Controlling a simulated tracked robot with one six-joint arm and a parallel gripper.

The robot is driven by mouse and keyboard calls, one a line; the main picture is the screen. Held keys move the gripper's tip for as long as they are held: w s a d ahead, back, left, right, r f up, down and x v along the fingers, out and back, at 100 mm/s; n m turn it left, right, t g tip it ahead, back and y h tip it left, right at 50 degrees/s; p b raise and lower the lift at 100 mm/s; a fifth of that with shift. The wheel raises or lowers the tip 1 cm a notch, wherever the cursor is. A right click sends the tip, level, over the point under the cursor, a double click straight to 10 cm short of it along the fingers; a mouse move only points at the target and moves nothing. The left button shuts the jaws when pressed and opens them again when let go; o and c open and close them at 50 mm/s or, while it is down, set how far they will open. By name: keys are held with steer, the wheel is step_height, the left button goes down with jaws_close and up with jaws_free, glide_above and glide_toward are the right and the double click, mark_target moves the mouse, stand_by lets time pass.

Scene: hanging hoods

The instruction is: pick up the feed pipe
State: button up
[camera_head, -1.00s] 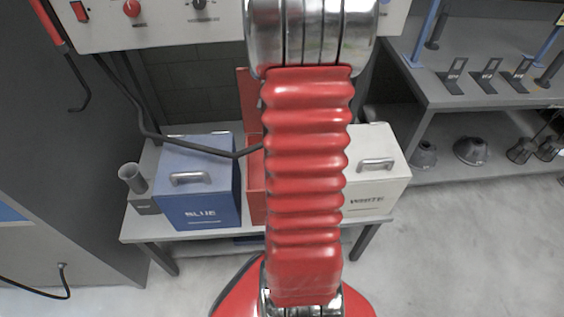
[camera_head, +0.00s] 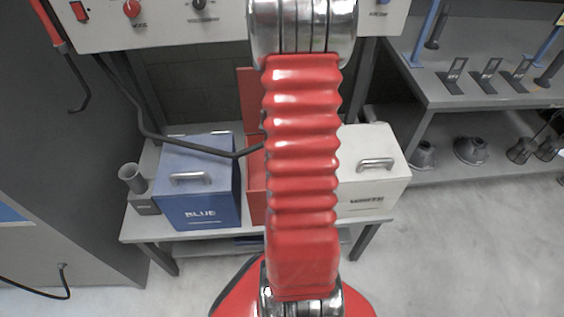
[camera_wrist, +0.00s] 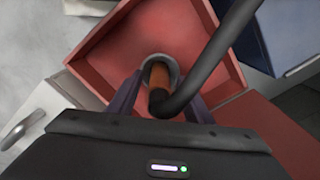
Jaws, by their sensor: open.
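The feed pipe (camera_wrist: 198,82) appears as a dark bent pipe in the wrist view, with an orange-brown sleeve (camera_wrist: 159,76) at its end. That end sits in a grey round collar inside the open red box (camera_wrist: 108,49). My gripper (camera_wrist: 163,90) is open, with one finger on each side of the sleeve; I cannot tell whether either touches it. In the head view the dark pipe (camera_head: 190,147) runs from the upper left down to the red box (camera_head: 256,178). My arm hides the gripper and much of the box there.
The blue box (camera_head: 199,182) stands left of the red box and the white box (camera_head: 368,174) right of it, on a low bench. A grey cup (camera_head: 132,179) stands at far left. A shelf (camera_head: 470,88) with stands is at right.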

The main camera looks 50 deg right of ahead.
steer(key=shift+f, duration=0.55)
jaws_close()
stand_by(0.5)
